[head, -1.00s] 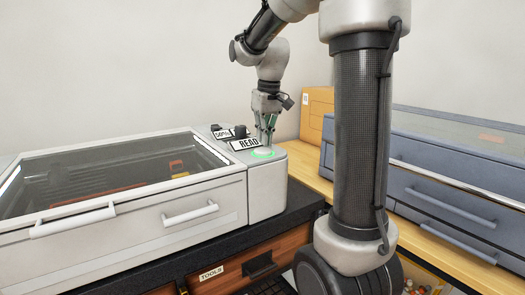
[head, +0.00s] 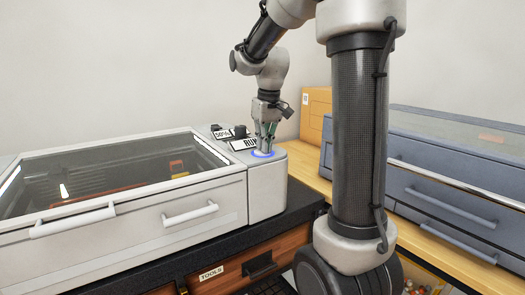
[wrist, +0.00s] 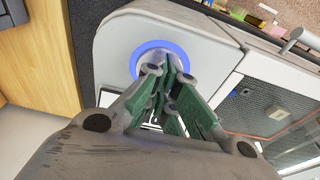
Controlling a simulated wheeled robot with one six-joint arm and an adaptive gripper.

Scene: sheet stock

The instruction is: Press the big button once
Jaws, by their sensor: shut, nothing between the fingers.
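The big button (head: 262,155) sits on the top of the white machine's right end, with a ring that glows blue. In the wrist view the blue ring of the button (wrist: 135,60) shows partly behind the fingers. My gripper (head: 266,148) is shut and empty, pointing down with its fingertips at the button; they appear to touch it. A small sign (head: 244,144) behind the button begins with "RU"; my fingers hide its end.
The white machine (head: 247,197) has a clear lid and front handles. A bright spot (head: 64,191) glows inside. A second sign (head: 222,134) and a dark knob (head: 240,131) stand behind. Blue-grey drawers (head: 440,190) and an orange box (head: 315,113) are at right.

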